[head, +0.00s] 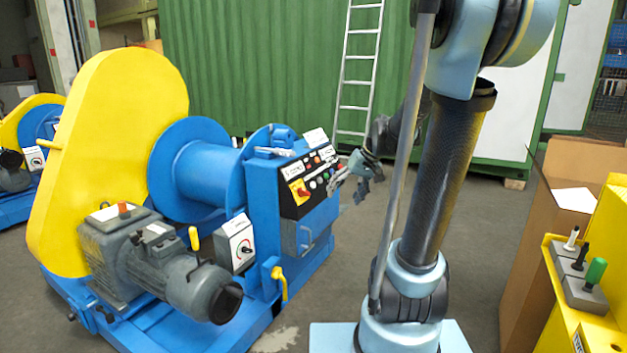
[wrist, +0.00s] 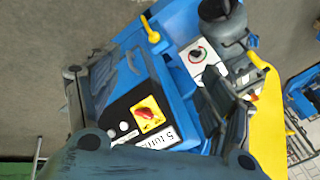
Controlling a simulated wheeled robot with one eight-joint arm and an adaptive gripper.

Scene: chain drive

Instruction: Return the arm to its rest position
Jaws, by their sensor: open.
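My gripper (head: 347,187) is open and empty in the head view, just right of the winch's control panel (head: 310,179), with its fingers pointing toward it. A gap seems to lie between fingers and panel; the exact distance cannot be told. In the wrist view my gripper (wrist: 158,92) has its two fingers spread wide at left and right. Between them shows the panel (wrist: 122,103) with a red rotary switch on a yellow plate (wrist: 147,114). The red-and-yellow switch (head: 299,192) also shows in the head view, beside several buttons. My arm rises at right of centre and reaches back behind itself.
The blue winch (head: 185,165) with a yellow guard (head: 105,150) and grey motor (head: 165,260) fills the left. A ladder (head: 358,75) leans on a green container (head: 260,60) behind. A cardboard box (head: 540,230) and yellow lever console (head: 607,240) stand right. Floor between is clear.

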